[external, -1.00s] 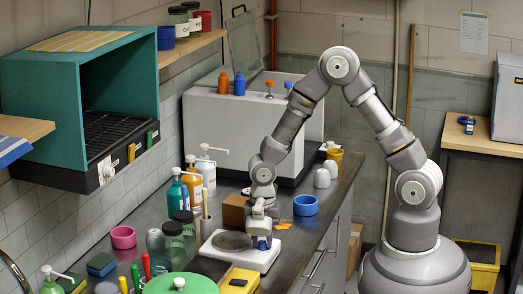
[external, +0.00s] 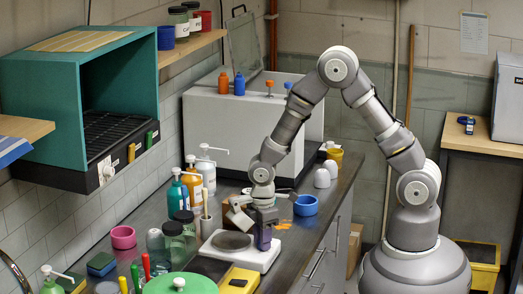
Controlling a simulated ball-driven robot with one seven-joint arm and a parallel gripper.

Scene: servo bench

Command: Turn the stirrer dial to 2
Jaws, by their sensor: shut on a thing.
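The stirrer is a low white unit (external: 262,262) with a dark round plate (external: 231,241), on the dark bench. My gripper (external: 263,242) points down at the stirrer's right end, beside the round plate. It is shut on the stirrer dial.
A brown block (external: 236,220) stands just behind the stirrer, close to my wrist. A blue bowl (external: 305,205) is to the right. A yellow box (external: 240,280) is in front, with bottles and jars (external: 174,239) to the left.

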